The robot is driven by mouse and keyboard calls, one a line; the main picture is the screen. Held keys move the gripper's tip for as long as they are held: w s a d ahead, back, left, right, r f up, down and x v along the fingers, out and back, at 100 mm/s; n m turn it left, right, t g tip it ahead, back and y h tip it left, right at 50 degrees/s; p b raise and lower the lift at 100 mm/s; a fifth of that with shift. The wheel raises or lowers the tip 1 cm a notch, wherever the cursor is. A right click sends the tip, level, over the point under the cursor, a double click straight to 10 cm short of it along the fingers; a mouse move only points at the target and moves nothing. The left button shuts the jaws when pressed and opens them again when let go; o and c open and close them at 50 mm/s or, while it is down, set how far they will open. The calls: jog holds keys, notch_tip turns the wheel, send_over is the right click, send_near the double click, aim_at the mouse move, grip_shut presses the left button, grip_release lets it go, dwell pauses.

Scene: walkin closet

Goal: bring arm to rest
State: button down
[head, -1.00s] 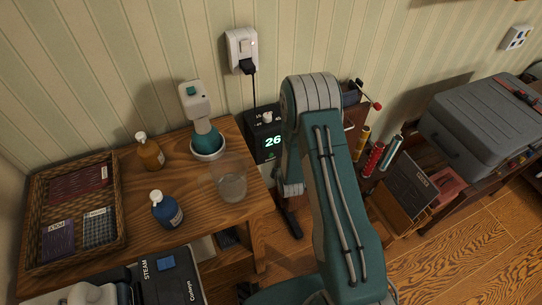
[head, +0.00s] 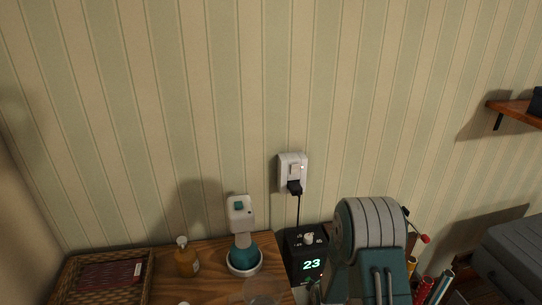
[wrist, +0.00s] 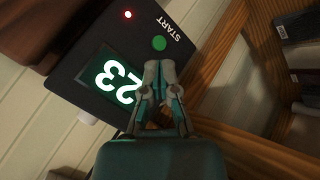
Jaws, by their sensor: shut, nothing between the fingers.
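My gripper (wrist: 160,70) is shut and empty in the wrist view. Its fingertips appear close to the green START button on a black control box (wrist: 88,72); I cannot tell whether they touch it. The box shows 23 on its lit display, and a small red light glows at its top. In the head view the same black box (head: 306,244) stands below a wall socket, just left of my arm. My arm's rounded grey and teal joint rises at the lower right, and my gripper is hidden there.
A wooden table (head: 208,255) at lower left bears an amber bottle (head: 187,258), a white-and-teal device (head: 241,240) and a wicker basket (head: 140,285). A plug sits in the wall socket (head: 292,170). A grey case (head: 512,262) is at right, below a wall shelf (head: 515,112).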

jog(key=s+r+m+g, duration=0.1)
jog(key=s+r+m, duration=0.25)
jog(key=r, duration=0.95)
jog(key=s+r+m, duration=0.2)
jog(key=s+r, duration=0.2)
jog(key=r, duration=0.9)
jog(key=s+r+m, duration=0.2)
jog(key=s+r, duration=0.2)
jog(key=s, duration=0.3)
jog(key=s+r+m+g, duration=0.1)
jog(key=s+r, duration=0.2)
jog(key=s, duration=0.5)
jog(key=s+r+m+g, duration=0.1)
jog(key=s+r+m, duration=0.1)
jog(key=s+r, duration=0.2)
jog(key=s, duration=0.3)
jog(key=shift+s+r+m, duration=0.25)
jog(key=shift+r+m, duration=0.05)
jog(key=shift+m, duration=0.05)
